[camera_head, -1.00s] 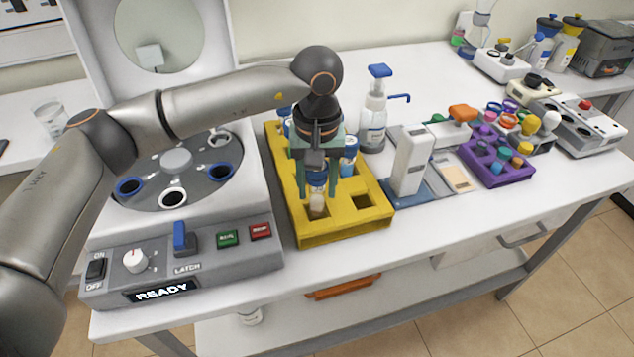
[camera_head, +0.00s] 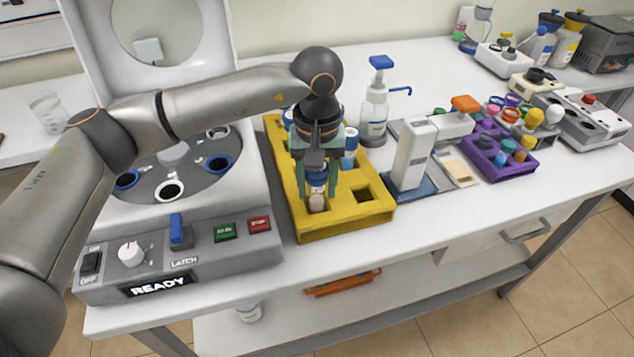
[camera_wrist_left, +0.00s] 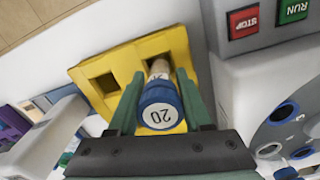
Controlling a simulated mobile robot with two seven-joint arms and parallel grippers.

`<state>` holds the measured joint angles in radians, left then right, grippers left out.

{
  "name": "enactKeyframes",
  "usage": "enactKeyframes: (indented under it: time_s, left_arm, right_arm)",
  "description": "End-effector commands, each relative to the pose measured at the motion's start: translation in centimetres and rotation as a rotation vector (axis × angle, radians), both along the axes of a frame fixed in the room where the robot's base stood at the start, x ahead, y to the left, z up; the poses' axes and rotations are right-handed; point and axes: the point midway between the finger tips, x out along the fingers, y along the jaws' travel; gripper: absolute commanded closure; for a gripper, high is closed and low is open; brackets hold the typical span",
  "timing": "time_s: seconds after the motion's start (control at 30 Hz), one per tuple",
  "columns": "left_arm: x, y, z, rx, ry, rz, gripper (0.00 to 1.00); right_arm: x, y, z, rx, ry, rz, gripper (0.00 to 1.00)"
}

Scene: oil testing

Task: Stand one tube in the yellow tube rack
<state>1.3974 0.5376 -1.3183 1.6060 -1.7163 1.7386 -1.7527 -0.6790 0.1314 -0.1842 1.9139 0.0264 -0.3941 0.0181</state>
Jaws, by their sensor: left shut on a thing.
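My left gripper (camera_head: 317,185) is shut on a tube (camera_head: 317,203) over the yellow tube rack (camera_head: 345,228). The tube has a blue cap marked 20, which shows between the fingers in the left wrist view (camera_wrist_left: 160,107). It hangs upright, and its lower end is at a square hole in the rack's front row; how deep it sits is hard to tell. The square hole to its right (camera_head: 362,194) is empty. Other blue-capped tubes (camera_head: 349,150) stand further back in the rack, partly hidden by my gripper. My right gripper is not in view.
A centrifuge (camera_head: 200,250) with an open lid and a READY display stands close left of the rack. A pump bottle (camera_head: 374,115) is behind it. A white device (camera_head: 411,155) and a purple rack (camera_head: 497,160) are to the right. The front right table top is clear.

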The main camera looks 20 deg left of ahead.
Motion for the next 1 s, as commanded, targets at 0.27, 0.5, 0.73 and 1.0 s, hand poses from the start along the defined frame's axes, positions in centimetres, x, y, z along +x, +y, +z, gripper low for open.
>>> enactKeyframes:
  time_s: [0.27,0.5,0.73,1.0]
  left_arm:
    - [0.0,0.0,-0.7,0.000,0.000,0.000,1.00]
    - [0.0,0.0,-1.1,0.000,0.000,0.000,1.00]
    - [0.0,0.0,-1.6,0.000,0.000,0.000,1.00]
    - [0.0,0.0,-1.6,0.000,0.000,0.000,1.00]
  right_arm:
    - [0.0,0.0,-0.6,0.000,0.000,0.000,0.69]
    - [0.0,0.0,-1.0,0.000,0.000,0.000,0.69]
    - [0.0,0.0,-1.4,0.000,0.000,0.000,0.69]
    - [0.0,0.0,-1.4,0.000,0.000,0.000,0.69]
